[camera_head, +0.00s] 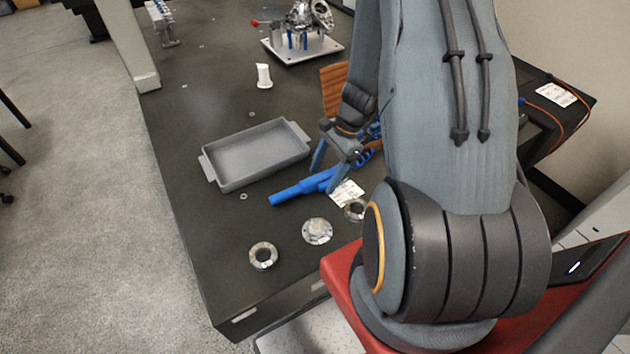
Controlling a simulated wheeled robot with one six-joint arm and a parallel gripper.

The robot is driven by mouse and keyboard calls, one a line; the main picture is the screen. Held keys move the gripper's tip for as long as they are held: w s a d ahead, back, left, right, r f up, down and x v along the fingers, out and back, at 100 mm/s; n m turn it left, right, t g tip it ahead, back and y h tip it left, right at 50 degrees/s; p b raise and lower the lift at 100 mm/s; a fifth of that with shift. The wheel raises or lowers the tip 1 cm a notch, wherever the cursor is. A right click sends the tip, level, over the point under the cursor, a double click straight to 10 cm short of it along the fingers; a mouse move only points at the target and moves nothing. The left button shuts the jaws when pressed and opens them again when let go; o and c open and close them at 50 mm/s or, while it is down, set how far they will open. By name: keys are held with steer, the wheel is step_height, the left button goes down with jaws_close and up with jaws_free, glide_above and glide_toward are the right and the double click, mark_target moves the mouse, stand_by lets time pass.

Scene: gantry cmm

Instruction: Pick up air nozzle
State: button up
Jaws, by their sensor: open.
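The air nozzle (292,191) is a blue tool lying on the dark table, right of and in front of the grey tray. Its slim blue end points to the lower left. Its right part and a blue coiled hose (371,150) are partly hidden behind my gripper and arm. My gripper (326,174) is open, with blue fingers pointing down just over the nozzle's middle. One finger is on the far left side and one on the near right side. I cannot tell whether the fingers touch it.
An empty grey tray (205,165) lies left of the nozzle. Metal rings (263,255) and a flanged disc (317,231) lie near the front edge, with a white label (346,193) beside the nozzle. A white piece (264,76) and a fixture plate (301,48) stand farther back.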

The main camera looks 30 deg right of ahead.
steer(key=shift+a+f, duration=0.15)
steer(key=shift+f, duration=0.25)
steer(key=c, duration=0.8)
steer(key=shift+r, duration=0.1)
